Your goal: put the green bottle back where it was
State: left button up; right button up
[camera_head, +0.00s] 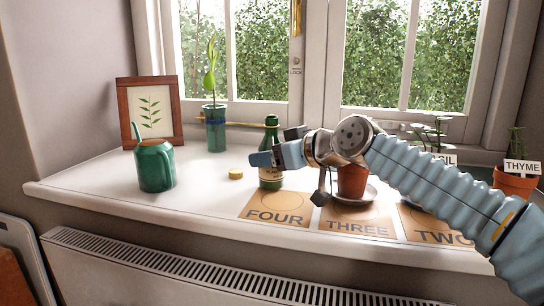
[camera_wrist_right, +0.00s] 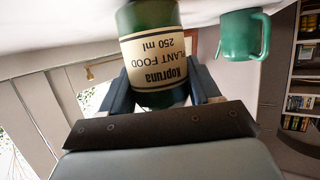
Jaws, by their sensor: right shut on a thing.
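The green bottle (camera_head: 270,179) has a cream label and stands upright on the white sill or just above it; I cannot tell which. It is behind the left corner of the FOUR card (camera_head: 276,208). My right gripper (camera_head: 268,158) reaches in from the right and is shut around the bottle's body. In the right wrist view the bottle (camera_wrist_right: 158,48), labelled "PLANT FOOD 250 ml", sits between the two dark fingers. Its image is upside down there. A small yellowish disc (camera_head: 236,174) lies on the sill just left of the bottle. My left gripper is not in view.
A glass vase (camera_head: 215,134) with a cutting stands behind. A terracotta pot (camera_head: 352,182) is partly behind my right arm; a THYME pot (camera_head: 515,182) is far right. Bare sill lies front left.

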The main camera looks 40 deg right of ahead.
jog(key=shift+f, duration=0.15)
jog(key=o, duration=1.3)
jog(key=shift+r, duration=0.3)
jog(key=shift+r+p, duration=0.55)
jog(key=shift+p, duration=0.25)
jog(key=v, duration=1.1)
jog(key=shift+s+f+p, duration=0.15)
jog(key=shift+s+p, duration=0.2)
jog(key=shift+s, duration=0.1)
